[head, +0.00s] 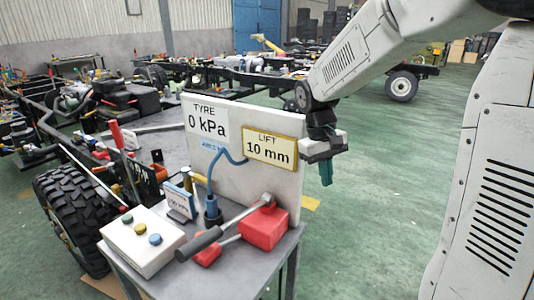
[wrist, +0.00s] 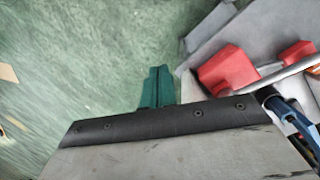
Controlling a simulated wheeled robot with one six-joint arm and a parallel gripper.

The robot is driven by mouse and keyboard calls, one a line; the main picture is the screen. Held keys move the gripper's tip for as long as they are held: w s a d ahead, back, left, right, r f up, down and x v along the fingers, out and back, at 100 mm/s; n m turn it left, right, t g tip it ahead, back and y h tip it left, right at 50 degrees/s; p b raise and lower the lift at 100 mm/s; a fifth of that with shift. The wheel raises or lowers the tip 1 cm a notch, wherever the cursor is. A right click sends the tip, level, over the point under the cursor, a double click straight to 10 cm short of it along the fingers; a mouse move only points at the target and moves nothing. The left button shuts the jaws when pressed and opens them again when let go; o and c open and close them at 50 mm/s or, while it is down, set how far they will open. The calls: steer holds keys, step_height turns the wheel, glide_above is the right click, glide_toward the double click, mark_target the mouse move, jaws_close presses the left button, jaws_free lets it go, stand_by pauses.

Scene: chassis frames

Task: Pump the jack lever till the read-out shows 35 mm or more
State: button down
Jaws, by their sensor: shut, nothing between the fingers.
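The lift read-out (head: 270,149) on the white panel reads 10 mm. The red jack (head: 264,229) sits on the grey cart top below it. Its lever (head: 200,243) slants down to the left, with a dark grip at the near end and a metal end by the red body. My gripper (head: 326,173) hangs right of the panel, above and beyond the cart's right edge, apart from the lever. Its teal fingers are shut and empty. In the wrist view the fingers (wrist: 157,86) are together over the floor, left of the red jack body (wrist: 229,69); the lever grip is out of view.
The white panel (head: 240,178) stands between my gripper and the tyre (head: 68,222); its tyre read-out shows 0 kPa. A button box (head: 143,240) and a blue hose fitting (head: 212,212) share the cart. Green floor is clear to the right.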

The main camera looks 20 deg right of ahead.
steer(key=shift+s+r, duration=0.1)
stand_by(0.5)
steer(key=s+a+r+t, duration=0.1)
steer(key=s+a, duration=0.1)
steer(key=s, duration=0.5)
steer(key=s+a+r+t+y, duration=0.1)
steer(key=s+a+r, duration=0.1)
steer(key=s, duration=0.6)
steer(key=s+a+r+t, duration=0.1)
steer(key=s+a+r, duration=0.1)
steer(key=s, duration=0.5)
steer(key=shift+s+a+r+m+y, duration=0.2)
steer(key=shift+a+r+m+y, duration=0.1)
steer(key=shift+a, duration=0.6)
